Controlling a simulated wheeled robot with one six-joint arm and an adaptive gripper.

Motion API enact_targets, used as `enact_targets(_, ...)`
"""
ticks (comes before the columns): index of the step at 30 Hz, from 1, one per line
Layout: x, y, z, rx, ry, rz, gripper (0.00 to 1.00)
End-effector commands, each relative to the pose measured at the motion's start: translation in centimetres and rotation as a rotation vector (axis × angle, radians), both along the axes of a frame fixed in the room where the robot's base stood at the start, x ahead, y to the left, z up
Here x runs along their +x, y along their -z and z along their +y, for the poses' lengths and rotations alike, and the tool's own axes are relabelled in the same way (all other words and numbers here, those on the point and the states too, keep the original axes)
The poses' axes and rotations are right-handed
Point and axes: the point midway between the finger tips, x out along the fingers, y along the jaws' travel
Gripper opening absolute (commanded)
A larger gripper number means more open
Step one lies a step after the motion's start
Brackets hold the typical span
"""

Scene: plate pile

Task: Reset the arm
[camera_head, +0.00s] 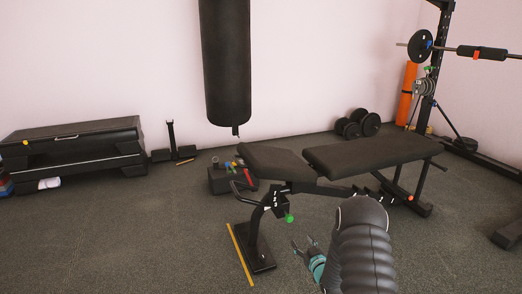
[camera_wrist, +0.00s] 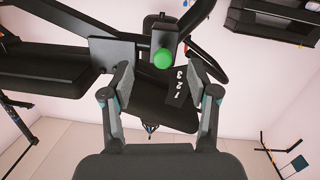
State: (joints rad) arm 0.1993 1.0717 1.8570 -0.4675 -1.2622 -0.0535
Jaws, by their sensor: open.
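My gripper (camera_head: 306,247) is low in front of the weight bench (camera_head: 367,152) in the head view, to the right of the bench's front foot and apart from the floor as far as I can tell. In the wrist view its two fingers (camera_wrist: 160,82) are spread wide with nothing between them. Beyond them, the bench's underside and its green knob (camera_wrist: 163,58) show upside down. The same green knob (camera_head: 289,218) is just above and left of the gripper in the head view. My dark arm hides part of the floor.
A black punching bag (camera_head: 226,62) hangs behind the bench. A black step platform (camera_head: 75,148) stands at left. Dumbbells (camera_head: 362,123) lie by the wall, and a barbell rack (camera_head: 428,80) stands at right. A yellow strip (camera_head: 240,255) lies on the floor. The left foreground floor is clear.

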Motion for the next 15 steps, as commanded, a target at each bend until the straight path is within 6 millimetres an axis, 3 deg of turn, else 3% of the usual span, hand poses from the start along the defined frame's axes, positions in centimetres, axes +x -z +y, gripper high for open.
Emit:
enact_targets(2, -0.6, 2.7, -0.6, -0.019, 0.026, 0.116, 0.6)
enact_targets(6, -4.0, 8.6, -1.8, -0.055, 0.088, 0.395, 0.6)
enact_targets(7, -4.7, 9.3, -2.1, -0.061, 0.102, 0.448, 0.6)
enact_targets(11, -8.0, 10.0, -3.4, -0.09, 0.163, 0.66, 0.6)
enact_targets(15, -11.7, 7.6, -4.3, -0.114, 0.226, 0.855, 0.6)
